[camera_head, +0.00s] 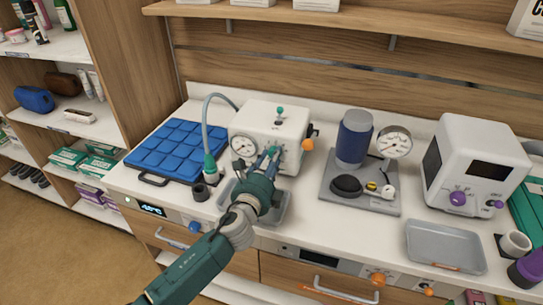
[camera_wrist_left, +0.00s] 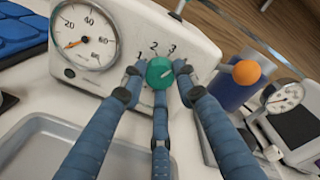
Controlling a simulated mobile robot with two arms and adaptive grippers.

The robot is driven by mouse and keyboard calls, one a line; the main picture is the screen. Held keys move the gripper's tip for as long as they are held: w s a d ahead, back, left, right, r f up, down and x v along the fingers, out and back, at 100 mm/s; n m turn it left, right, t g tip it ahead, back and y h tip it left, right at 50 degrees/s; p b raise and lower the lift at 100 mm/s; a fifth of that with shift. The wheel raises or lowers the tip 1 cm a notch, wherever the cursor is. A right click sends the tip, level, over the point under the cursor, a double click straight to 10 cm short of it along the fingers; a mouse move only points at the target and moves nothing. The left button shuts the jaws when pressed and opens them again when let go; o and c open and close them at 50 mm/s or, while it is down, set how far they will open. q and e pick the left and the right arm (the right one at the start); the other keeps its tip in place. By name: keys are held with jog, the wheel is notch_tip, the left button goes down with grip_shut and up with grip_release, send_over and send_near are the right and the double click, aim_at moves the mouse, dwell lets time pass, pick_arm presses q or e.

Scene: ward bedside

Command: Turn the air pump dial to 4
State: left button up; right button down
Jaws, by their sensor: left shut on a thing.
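The air pump is a white box (camera_head: 257,113) with a round gauge (camera_head: 243,145) on its front, standing on the counter left of centre in the head view. In the left wrist view its dial is a green knob (camera_wrist_left: 159,71), with the numbers 1, 2 and 3 printed in an arc above it. A pale mark on the knob points to the upper right, roughly towards 3. The 4 is not visible. My left gripper (camera_head: 270,160) is shut on the dial, its blue fingers (camera_wrist_left: 160,85) around it. My right gripper is not in view.
A grey tray (camera_wrist_left: 40,128) lies in front of the pump under my left gripper. An orange knob (camera_head: 307,144) sticks out on the pump's right. A blue quilted pad (camera_head: 175,148) lies left, a blue cylinder device (camera_head: 354,138) and white monitor (camera_head: 470,150) right. A shelf runs above.

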pick_arm(q)
jog(key=m+p, duration=0.1)
jog(key=m, duration=0.2)
jog(key=shift+m, duration=0.4)
dwell(0.4)
jog(key=o, duration=1.1)
jog(key=shift+d+f, duration=0.1)
jog(key=shift+o, duration=0.2)
jog(key=f+v, duration=0.1)
jog(key=v, duration=1.1)
jog(key=shift+r, duration=0.4)
jog(key=shift+s, duration=0.1)
